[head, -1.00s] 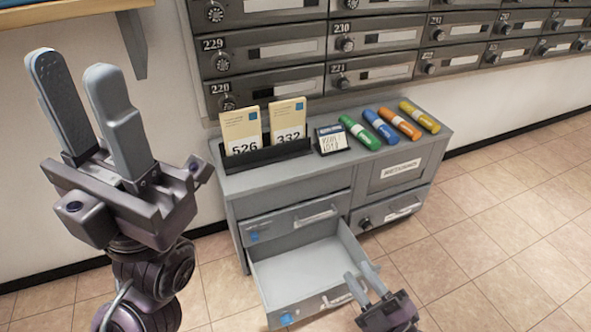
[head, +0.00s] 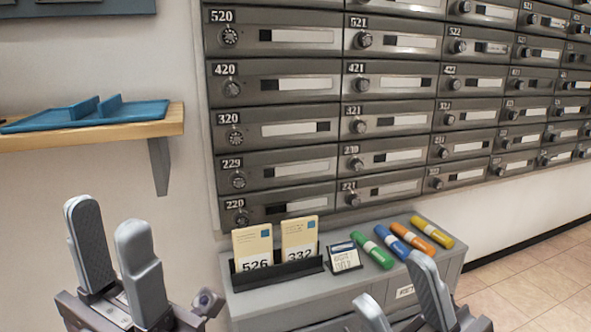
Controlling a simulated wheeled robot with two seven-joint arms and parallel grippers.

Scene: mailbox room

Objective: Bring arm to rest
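My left gripper (head: 112,250) is at the lower left with its two grey fingers pointing up. The fingers are apart with a gap between them and hold nothing. My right gripper (head: 398,300) is at the bottom, in front of the grey cabinet (head: 262,302). Its fingers are apart and empty, and they cover part of the cabinet front. The lower part of the cabinet and its drawers are out of the frame or hidden.
On the cabinet stand a black holder (head: 280,272) with cards 526 and 332, a small card stand (head: 343,257) and green, blue, orange and yellow markers (head: 405,242). Numbered mailboxes (head: 300,130) fill the wall. A wooden shelf (head: 150,128) with a blue tray (head: 75,116) is at left.

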